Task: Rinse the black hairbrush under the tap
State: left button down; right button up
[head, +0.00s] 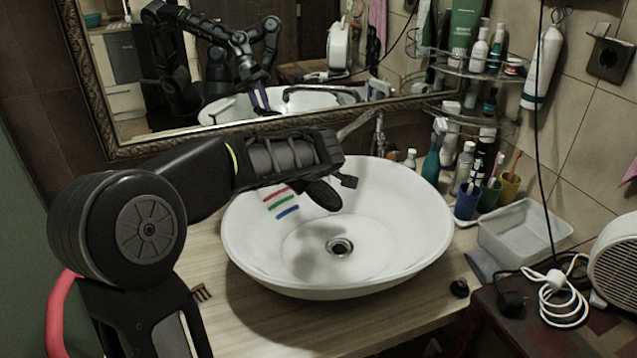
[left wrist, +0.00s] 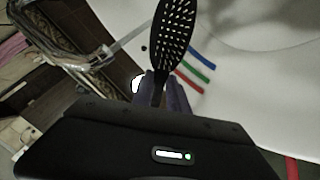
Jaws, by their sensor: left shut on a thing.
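The black hairbrush is held over the left side of the white basin (head: 400,235). In the head view its dark oval head (head: 322,195) shows below my left gripper (head: 335,172). In the left wrist view the pale bristles of the hairbrush (left wrist: 173,27) face the camera, and its handle runs down between the fingers of my left gripper (left wrist: 160,88), shut on it. The metal tap (head: 378,130) stands behind the basin, its spout partly hidden by my arm; it also shows in the left wrist view (left wrist: 112,55). No water stream is visible. My right gripper is not directly seen.
Red, green and blue strips (head: 281,203) lie on the basin's inner left wall. Bottles and cups (head: 467,203) crowd the right of the basin, beside a clear tray (head: 525,232). A framed mirror (head: 270,75) is behind. The wooden counter (head: 270,320) is mostly bare in front.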

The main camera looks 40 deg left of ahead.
pick_arm(q)
jog(key=shift+s+d+b, duration=0.5)
jog(key=shift+s, duration=0.25)
pick_arm(e)
jog(key=shift+f, duration=0.85)
pick_arm(q)
jog(key=s+b+v, duration=0.1)
jog(key=b+v, duration=0.1)
jog(key=v, duration=0.4)
jog(key=shift+a, duration=0.3)
pick_arm(e)
notch_tip(320, 180, down, 2)
jog(key=shift+f, duration=0.15)
pick_arm(q)
jog(key=shift+s, duration=0.1)
pick_arm(e)
jog(key=shift+c, duration=0.5)
